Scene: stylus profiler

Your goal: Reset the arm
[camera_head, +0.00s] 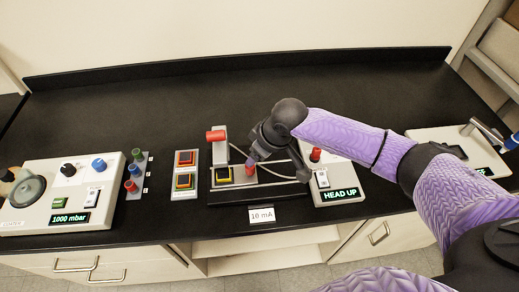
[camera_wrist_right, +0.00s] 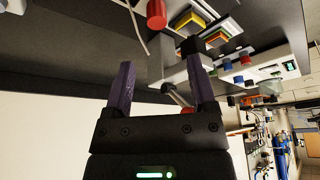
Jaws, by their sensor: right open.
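The profiler (camera_head: 280,193) is a black base on the bench with a grey upright post and a horizontal red cylinder (camera_head: 215,135) at its top. The red cylinder also shows at the top of the right wrist view (camera_wrist_right: 156,14). My left gripper is not in view.
A grey tray (camera_head: 185,193) with two framed chips lies left of the profiler. Further left are a rack of coloured caps (camera_head: 134,178) and a box reading "1000 mbar" (camera_head: 40,180). Another box (camera_head: 440,136) with a lever stands right. The bench behind is clear.

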